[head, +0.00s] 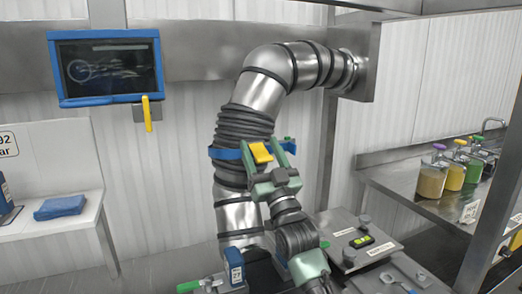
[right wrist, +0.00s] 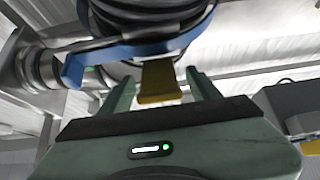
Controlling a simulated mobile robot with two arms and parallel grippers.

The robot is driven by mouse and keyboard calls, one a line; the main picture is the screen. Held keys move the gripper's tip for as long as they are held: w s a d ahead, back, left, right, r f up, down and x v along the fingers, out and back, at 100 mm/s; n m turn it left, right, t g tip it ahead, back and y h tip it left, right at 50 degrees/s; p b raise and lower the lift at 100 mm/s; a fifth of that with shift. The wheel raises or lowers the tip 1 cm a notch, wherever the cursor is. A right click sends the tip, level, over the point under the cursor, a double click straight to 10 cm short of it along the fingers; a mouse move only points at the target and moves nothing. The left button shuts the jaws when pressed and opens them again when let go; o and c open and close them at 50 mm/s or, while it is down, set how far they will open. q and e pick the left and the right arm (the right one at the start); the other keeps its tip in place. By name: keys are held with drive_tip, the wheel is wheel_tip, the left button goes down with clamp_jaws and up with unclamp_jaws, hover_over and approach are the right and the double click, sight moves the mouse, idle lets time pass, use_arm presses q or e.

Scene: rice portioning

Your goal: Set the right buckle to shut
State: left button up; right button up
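A steel pipe with a black ribbed sleeve (head: 243,127) wears a blue band (head: 226,154). A yellow buckle tab (head: 261,153) sits at the band's right part in the head view. My right gripper (head: 264,147) reaches up to it from below with green fingers apart. In the right wrist view the yellow tab (right wrist: 159,84) hangs between the two fingers of my right gripper (right wrist: 158,90), with gaps seen on both sides. The blue band (right wrist: 140,48) curves above it. Whether the buckle is latched cannot be told. My left gripper does not show.
A screen (head: 108,68) hangs at upper left with a yellow handle (head: 148,113) below it. A steel counter (head: 418,203) with several filled containers stands at right. A metal panel (head: 357,240) lies low, right of my right arm. A blue cloth (head: 60,207) lies on the left shelf.

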sight(266, 161)
drive_tip(key=b+v, duration=0.2)
drive_tip(key=v, duration=0.4)
drive_tip(key=shift+s+d+f, duration=0.1)
drive_tip(key=shift+s+f, duration=0.15)
drive_tip(key=shift+f, duration=0.05)
drive_tip(key=shift+s+d+f, duration=0.15)
drive_tip(key=shift+s+f, duration=0.05)
drive_tip(key=shift+s, duration=0.25)
drive_tip(key=shift+c, duration=0.3)
